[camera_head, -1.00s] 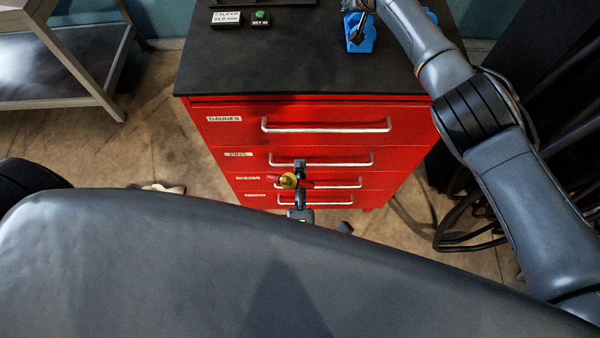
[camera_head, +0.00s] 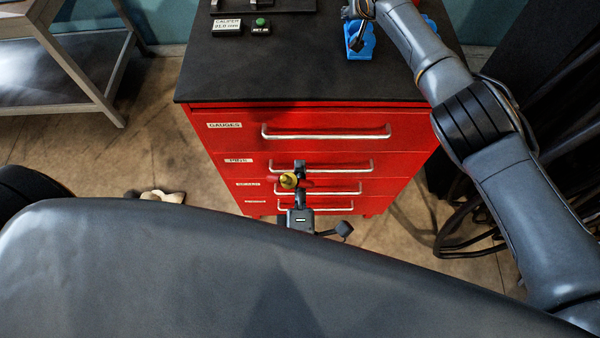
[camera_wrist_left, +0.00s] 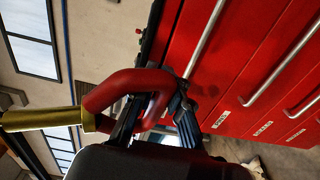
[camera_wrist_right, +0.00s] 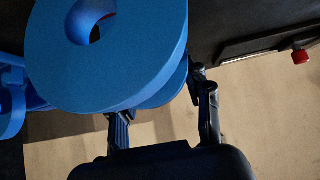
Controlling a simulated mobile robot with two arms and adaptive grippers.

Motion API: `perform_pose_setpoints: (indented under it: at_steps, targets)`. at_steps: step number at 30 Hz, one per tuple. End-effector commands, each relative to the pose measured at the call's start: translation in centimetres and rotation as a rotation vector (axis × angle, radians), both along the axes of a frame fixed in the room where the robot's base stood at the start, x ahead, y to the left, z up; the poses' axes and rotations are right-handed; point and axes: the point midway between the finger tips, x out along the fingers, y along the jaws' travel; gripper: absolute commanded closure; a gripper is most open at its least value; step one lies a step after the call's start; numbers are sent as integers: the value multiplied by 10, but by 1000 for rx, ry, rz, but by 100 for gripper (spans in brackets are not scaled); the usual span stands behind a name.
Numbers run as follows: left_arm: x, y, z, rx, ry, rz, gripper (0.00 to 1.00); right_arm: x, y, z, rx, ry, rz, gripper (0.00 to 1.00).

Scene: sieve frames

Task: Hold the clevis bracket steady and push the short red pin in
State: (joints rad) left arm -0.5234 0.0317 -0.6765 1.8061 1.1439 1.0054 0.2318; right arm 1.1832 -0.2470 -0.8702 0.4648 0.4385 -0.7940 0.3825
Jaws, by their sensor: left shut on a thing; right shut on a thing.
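The blue clevis bracket (camera_head: 368,44) stands on the black top of the red cabinet, towards its right side. In the right wrist view the bracket (camera_wrist_right: 107,60) fills the upper left, with a round hole showing. My right gripper (camera_wrist_right: 160,95) is shut on the bracket; its fingertips are partly hidden behind it. The short red pin (camera_head: 289,181) has a brass shaft and a bent red grip. My left gripper (camera_head: 300,172) is shut on it and holds it in front of the drawers, below the cabinet top and well apart from the bracket. The pin (camera_wrist_left: 128,84) looms large in the left wrist view.
The red cabinet (camera_head: 320,117) has drawers with pale bar handles. A caliper display (camera_head: 227,26) and a small box with a green button (camera_head: 260,25) stand at the back left of its top. The top's front middle is clear. A grey side table (camera_head: 80,70) stands left.

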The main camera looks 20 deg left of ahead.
Motion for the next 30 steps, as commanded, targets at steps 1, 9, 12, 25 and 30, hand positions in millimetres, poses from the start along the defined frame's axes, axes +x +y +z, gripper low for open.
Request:
perform_pose_setpoints:
  at_steps: [1, 9, 12, 25, 30]
  targets:
    - [2, 1, 1, 1, -2, 1, 100, 0, 0, 1, 1, -2, 0, 100]
    - [8, 3, 1, 1, -2, 2, 100, 0, 0, 1, 1, -2, 0, 100]
    - [10, 4, 1, 1, -2, 2, 100, 0, 0, 1, 1, -2, 0, 100]
    - [21, 7, 1, 2, -3, 2, 100, 0, 0, 1, 1, -2, 0, 100]
    - [25, 8, 1, 2, -2, 1, 100, 0, 0, 1, 1, -2, 0, 100]
